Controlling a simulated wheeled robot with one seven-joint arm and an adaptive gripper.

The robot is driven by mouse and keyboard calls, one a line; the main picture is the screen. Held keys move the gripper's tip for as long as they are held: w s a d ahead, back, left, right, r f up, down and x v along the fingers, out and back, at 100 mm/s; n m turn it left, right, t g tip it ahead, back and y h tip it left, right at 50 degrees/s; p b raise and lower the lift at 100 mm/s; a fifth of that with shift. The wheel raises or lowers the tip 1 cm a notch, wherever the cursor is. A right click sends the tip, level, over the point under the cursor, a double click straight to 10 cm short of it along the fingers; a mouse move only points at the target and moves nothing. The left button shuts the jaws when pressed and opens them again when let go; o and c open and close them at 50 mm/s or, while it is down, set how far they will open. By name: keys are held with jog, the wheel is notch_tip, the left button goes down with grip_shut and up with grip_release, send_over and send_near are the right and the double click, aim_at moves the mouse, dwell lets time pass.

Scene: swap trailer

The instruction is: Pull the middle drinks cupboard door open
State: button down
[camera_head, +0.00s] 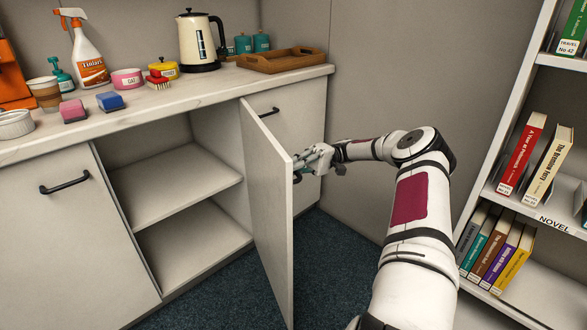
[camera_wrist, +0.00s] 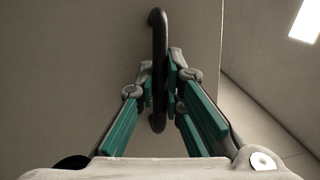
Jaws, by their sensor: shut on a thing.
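The middle cupboard door (camera_head: 266,205) stands wide open, swung out on its right side from the cabinet. The cupboard behind it shows an empty inside with a shelf (camera_head: 175,182). My gripper (camera_head: 308,165) is at the door's outer face, near its free edge. In the wrist view the black bar handle (camera_wrist: 159,60) runs upright between the fingers of my gripper (camera_wrist: 160,90), which are shut on it.
A left door (camera_head: 70,235) and a right door (camera_head: 285,125) are shut. The counter (camera_head: 150,108) holds a kettle (camera_head: 198,42), a wooden tray (camera_head: 281,60), a spray bottle (camera_head: 88,55) and small pots. A bookshelf (camera_head: 510,200) stands close on the right. Carpet (camera_head: 225,295) is clear in front.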

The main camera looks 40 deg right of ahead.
jog(key=shift+s+d, duration=0.1)
jog(key=shift+d, duration=0.45)
jog(key=c, duration=2)
grip_release()
jog(key=shift+o, duration=0.2)
